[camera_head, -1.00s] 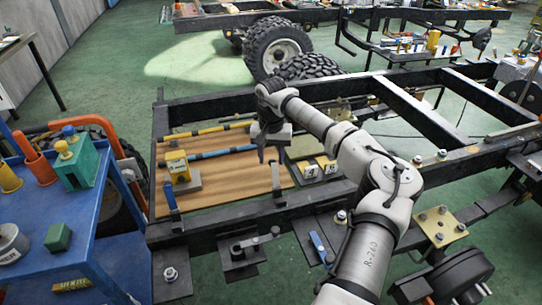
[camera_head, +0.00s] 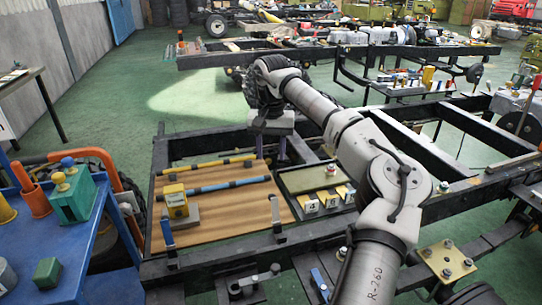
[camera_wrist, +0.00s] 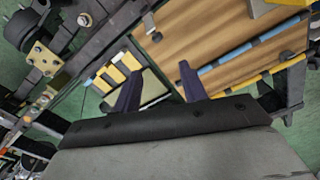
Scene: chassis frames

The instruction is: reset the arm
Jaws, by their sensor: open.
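My grey arm reaches up from the lower right in the head view. My gripper (camera_head: 270,148) hangs over the far edge of the wooden board (camera_head: 225,222) and is open, with its two dark purple fingers apart. In the wrist view my gripper (camera_wrist: 154,68) shows nothing between its fingers. Part of the board (camera_wrist: 185,30) and the chassis lie beyond the fingertips there. No object is held.
The black chassis frame (camera_head: 455,120) surrounds the board. On the board are a yellow block (camera_head: 174,194) and blue and yellow rods. Numbered yellow-and-white tags (camera_head: 328,198) lie right of it.

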